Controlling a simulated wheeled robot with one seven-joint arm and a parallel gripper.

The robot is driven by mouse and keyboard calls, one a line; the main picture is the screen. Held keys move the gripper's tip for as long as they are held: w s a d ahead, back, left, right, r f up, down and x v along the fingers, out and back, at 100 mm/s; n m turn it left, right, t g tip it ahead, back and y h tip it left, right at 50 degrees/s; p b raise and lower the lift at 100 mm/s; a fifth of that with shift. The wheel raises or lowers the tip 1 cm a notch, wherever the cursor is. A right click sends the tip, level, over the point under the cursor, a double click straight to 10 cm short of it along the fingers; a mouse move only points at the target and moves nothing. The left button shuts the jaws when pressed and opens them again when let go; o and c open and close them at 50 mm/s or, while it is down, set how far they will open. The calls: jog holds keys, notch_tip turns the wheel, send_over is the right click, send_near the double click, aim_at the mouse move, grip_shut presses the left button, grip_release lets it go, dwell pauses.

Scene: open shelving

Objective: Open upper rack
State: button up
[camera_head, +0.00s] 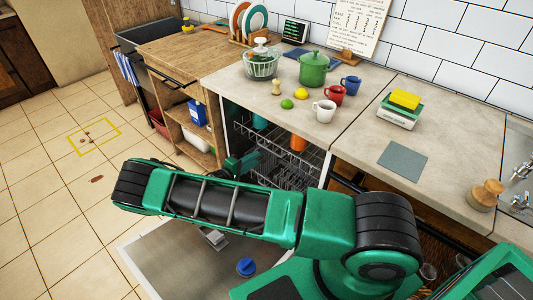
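The dishwasher stands under the counter with its door (172,252) folded down. Its upper rack (270,137) is a wire rack inside, holding an orange cup (298,143) and a teal item (260,121). A lower wire rack (292,172) shows partly below it. My green and black arm crosses in front and hides much of the opening. The end of my arm, with my gripper (240,164), is at the left side of the opening, near the racks. Its fingers are too small and hidden to tell open from shut, or whether they touch the rack.
The counter (252,98) above holds a green pot (313,69), a glass bowl (261,65), several mugs and fruit. A blue knob-like part (246,266) and a small dispenser lid (213,238) are on the door.

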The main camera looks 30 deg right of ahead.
jog(key=x, duration=0.9)
grip_shut()
jog(key=shift+f, duration=0.15)
dwell(1.1)
